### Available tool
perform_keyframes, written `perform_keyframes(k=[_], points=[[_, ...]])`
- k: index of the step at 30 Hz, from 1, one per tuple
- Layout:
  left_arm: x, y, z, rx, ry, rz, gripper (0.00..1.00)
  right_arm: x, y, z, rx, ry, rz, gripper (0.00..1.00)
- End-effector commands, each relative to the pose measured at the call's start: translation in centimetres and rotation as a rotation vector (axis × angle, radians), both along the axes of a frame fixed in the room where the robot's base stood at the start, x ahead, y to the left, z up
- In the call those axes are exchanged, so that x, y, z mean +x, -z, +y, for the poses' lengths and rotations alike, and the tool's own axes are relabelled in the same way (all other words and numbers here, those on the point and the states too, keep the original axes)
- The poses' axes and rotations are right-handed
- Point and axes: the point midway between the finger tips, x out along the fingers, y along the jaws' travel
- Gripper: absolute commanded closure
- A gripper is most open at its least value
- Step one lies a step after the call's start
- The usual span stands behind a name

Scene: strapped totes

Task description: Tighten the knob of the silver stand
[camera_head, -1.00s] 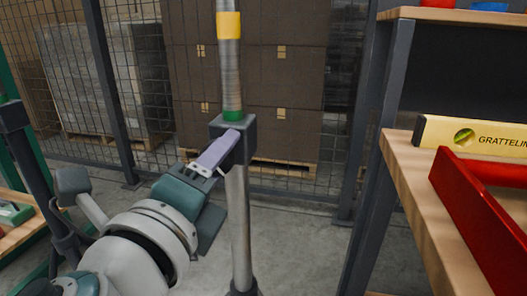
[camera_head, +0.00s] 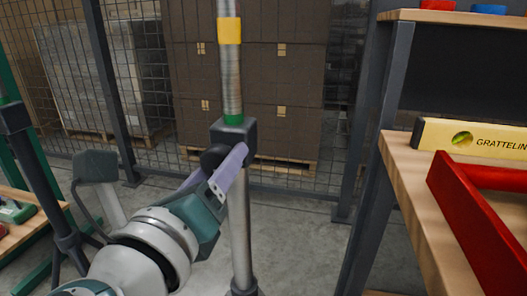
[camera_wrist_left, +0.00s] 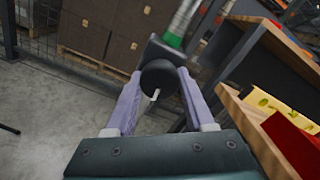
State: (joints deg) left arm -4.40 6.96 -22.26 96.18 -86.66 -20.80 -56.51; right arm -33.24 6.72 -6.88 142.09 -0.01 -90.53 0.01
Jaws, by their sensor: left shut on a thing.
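The silver stand (camera_head: 241,230) is an upright metal pole with a dark clamp block (camera_head: 235,130) around it, below a green band. A round black knob (camera_head: 212,158) sits on the block's near left side. My left gripper (camera_head: 215,152) has its two lilac fingers on either side of the knob and is shut on it. In the left wrist view the knob (camera_wrist_left: 158,76) lies between the fingertips, with a pale pointer mark on its face pointing down and slightly left. My right gripper is not in view.
A wooden shelf (camera_head: 405,175) stands at the right with a yellow level (camera_head: 470,137) and a red frame-like object (camera_head: 470,220). A mesh fence (camera_head: 155,90) and stacked boxes are behind the stand. Another dark stand (camera_head: 30,165) is at the far left.

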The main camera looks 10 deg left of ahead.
Motion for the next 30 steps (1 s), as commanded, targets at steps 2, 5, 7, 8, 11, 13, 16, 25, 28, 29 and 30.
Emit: perform_keyframes(k=[2, 5, 7, 8, 11, 13, 16, 25, 28, 29, 30], points=[[0.01, -0.05, -0.03, 0.005, 0.001, -0.001, 1.0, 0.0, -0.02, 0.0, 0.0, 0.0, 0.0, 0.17], [0.01, -0.04, -0.03, 0.007, 0.001, -0.001, 1.0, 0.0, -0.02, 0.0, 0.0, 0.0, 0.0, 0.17], [0.01, -0.04, -0.02, 0.006, 0.001, -0.001, 1.0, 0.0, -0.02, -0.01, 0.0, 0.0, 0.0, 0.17], [0.01, -0.04, -0.02, 0.006, 0.001, -0.001, 1.0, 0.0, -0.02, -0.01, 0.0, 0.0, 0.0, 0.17], [0.01, -0.04, -0.02, 0.006, 0.001, -0.001, 1.0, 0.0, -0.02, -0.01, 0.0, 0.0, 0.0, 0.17], [0.01, -0.04, -0.02, 0.005, 0.001, -0.001, 0.43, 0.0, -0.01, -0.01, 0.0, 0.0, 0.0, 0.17], [0.01, -0.04, -0.02, 0.005, 0.001, -0.001, 0.32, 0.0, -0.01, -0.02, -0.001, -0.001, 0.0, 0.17], [0.0, -0.01, -0.01, 0.005, 0.0, 0.0, 0.16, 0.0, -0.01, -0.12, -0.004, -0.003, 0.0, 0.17], [-0.08, 0.01, 0.0, 0.005, 0.0, 0.0, 0.16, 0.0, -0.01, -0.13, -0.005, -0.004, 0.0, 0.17], [-0.2, 0.01, 0.0, 0.005, 0.0, 0.0, 0.16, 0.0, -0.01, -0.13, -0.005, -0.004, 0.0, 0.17], [-0.47, 0.02, 0.01, 0.005, 0.0, 0.0, 0.16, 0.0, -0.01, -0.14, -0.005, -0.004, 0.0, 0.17]])
